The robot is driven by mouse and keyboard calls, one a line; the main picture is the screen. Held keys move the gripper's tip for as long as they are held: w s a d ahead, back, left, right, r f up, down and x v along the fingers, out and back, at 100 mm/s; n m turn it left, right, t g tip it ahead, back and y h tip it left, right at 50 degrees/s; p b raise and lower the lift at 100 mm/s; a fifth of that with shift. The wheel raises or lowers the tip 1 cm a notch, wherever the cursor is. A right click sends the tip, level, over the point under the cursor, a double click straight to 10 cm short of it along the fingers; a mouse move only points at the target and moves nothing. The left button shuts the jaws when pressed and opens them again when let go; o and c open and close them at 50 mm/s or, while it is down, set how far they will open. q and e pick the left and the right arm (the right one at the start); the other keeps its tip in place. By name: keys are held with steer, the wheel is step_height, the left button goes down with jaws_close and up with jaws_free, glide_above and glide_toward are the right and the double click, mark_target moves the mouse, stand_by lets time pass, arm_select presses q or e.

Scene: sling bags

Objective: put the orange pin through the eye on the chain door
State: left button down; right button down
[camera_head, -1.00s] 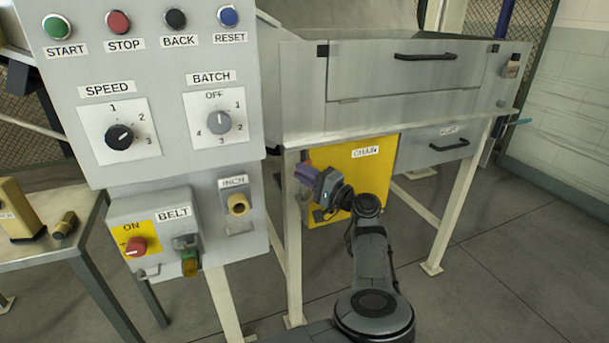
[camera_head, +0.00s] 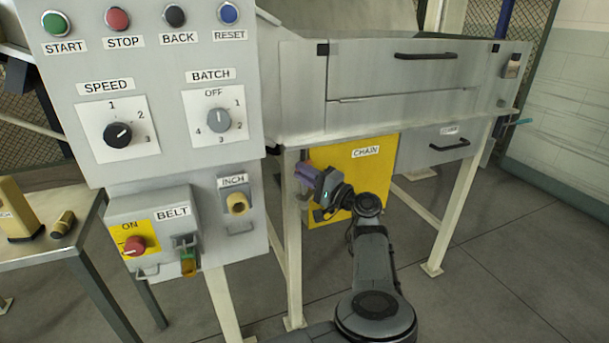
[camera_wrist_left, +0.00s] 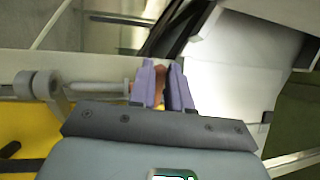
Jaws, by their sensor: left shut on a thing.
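The yellow chain door (camera_head: 352,152) is under the machine's right side, labelled CHAIN. My left gripper (camera_head: 302,170), with purple fingers, is at the door's upper left edge beside the frame leg. In the left wrist view its fingers (camera_wrist_left: 164,78) are shut on the orange head of the pin (camera_wrist_left: 160,76). A thin grey shaft (camera_wrist_left: 105,88) runs left from the fingers towards a grey ring-like fitting (camera_wrist_left: 45,84) over the yellow door, which looks like the eye. I cannot tell whether the shaft tip is inside it. In the head view my gripper hides pin and eye.
The control box (camera_head: 160,90) stands close on the left, with a BELT switch box (camera_head: 152,215) below. A cream frame leg (camera_head: 292,240) stands beside my gripper. A side table (camera_head: 45,262) holds a brass-coloured piece (camera_head: 63,224). The floor at right is clear.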

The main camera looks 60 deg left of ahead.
stand_by(0.7)
arm_select(q)
steer(key=shift+b, duration=0.55)
stand_by(0.3)
stand_by(0.6)
steer(key=shift+f+b, duration=0.35)
steer(key=shift+b, duration=0.4)
steer(key=shift+b, duration=0.4)
stand_by(0.8)
steer(key=shift+f+b, duration=0.2)
steer(key=shift+b, duration=0.1)
steer(key=shift+f+b, duration=0.2)
steer(key=shift+b, duration=0.2)
stand_by(0.7)
stand_by(0.4)
steer(key=shift+b, duration=0.45)
